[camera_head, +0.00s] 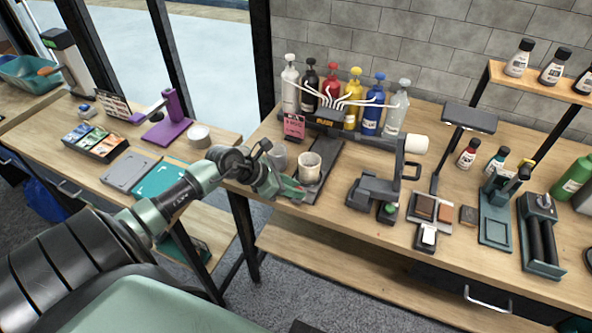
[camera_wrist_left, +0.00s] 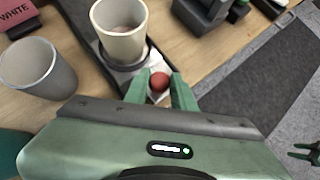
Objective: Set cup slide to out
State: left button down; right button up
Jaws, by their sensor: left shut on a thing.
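The cup slide (camera_head: 327,151) is a dark track on the bench, running back from the front edge. A cream cup (camera_head: 309,163) stands upright on its carriage near the front end; the cup also shows in the left wrist view (camera_wrist_left: 122,45). A red knob (camera_wrist_left: 159,82) sits at the front of the carriage. My left gripper (camera_head: 297,189) is at the bench's front edge, its green fingers shut on the red knob just in front of the cup. My right gripper (camera_wrist_left: 304,152) shows small at the right of the left wrist view, over the floor, fingers apart.
A grey cup (camera_head: 278,157) stands just left of the slide. Pump bottles (camera_head: 332,85) with white tubes stand behind it. A dark grey device (camera_head: 376,192) sits to the right.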

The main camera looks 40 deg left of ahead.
pick_arm(q)
jog(key=shift+s+f, duration=0.15)
jog(key=c, duration=1.2)
grip_release()
jog(key=shift+c, duration=0.2)
jog(key=shift+s, duration=0.2)
jog(key=b+v, duration=0.1)
jog(key=v, duration=0.7)
jog(key=shift+w, duration=0.1)
jog(key=shift+d, duration=0.1)
